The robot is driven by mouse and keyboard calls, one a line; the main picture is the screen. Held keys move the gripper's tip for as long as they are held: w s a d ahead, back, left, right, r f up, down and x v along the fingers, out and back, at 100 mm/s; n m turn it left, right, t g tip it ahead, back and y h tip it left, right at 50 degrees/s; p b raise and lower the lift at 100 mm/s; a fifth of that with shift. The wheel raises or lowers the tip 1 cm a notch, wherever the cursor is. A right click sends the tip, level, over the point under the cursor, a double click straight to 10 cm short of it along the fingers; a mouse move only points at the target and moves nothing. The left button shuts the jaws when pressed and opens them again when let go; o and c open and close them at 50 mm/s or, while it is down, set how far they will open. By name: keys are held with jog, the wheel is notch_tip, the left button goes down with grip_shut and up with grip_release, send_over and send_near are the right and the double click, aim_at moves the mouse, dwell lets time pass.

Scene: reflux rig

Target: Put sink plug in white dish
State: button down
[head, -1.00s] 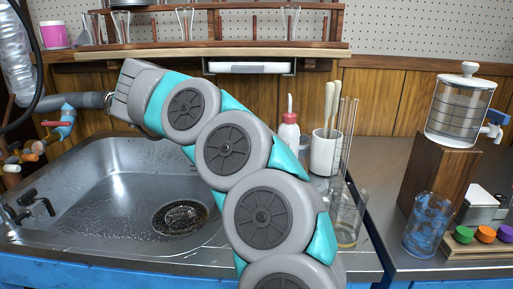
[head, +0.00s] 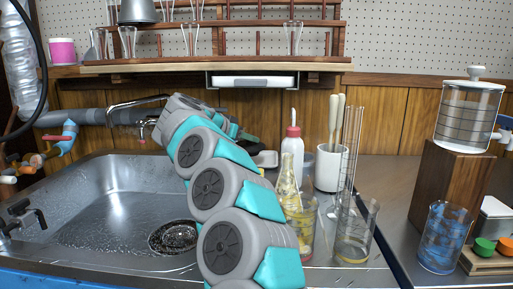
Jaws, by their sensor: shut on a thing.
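My arm rises from the bottom middle and bends back at the left, over the sink. The dark end of my gripper (head: 249,143) shows only in part behind my arm, above the back counter right of the sink. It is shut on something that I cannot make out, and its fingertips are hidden. I cannot see the sink plug anywhere. A pale low object (head: 266,158), possibly the white dish, shows partly beside and just below my gripper. My arm hides its left side.
The sink (head: 100,215) with its dark drain (head: 174,237) is at the left. Right of my arm stand a yellow-tinted flask (head: 289,190), a red-capped bottle (head: 293,148), beakers (head: 355,235) and a white cup (head: 328,170). A wooden rack (head: 215,55) holds glassware overhead.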

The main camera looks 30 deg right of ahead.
aim_at(255, 144)
jog(key=w+d, duration=0.1)
jog(key=d, duration=0.2)
jog(key=w+d, duration=0.1)
jog(key=d, duration=0.1)
jog(key=shift+w+f, duration=0.25)
jog(key=shift+w, duration=0.05)
notch_tip(255, 144, down, 4)
jog(key=shift+r+b, duration=0.15)
jog(key=shift+b, duration=0.95)
jog(key=shift+r, duration=0.1)
jog(key=c, duration=0.6)
grip_release()
jog(key=shift+a+r, duration=0.15)
jog(key=shift+a, duration=0.15)
jog(key=p+v, duration=0.1)
jog(key=v, duration=1)
jog(key=shift+s+p, duration=0.15)
jog(key=shift+p, duration=0.15)
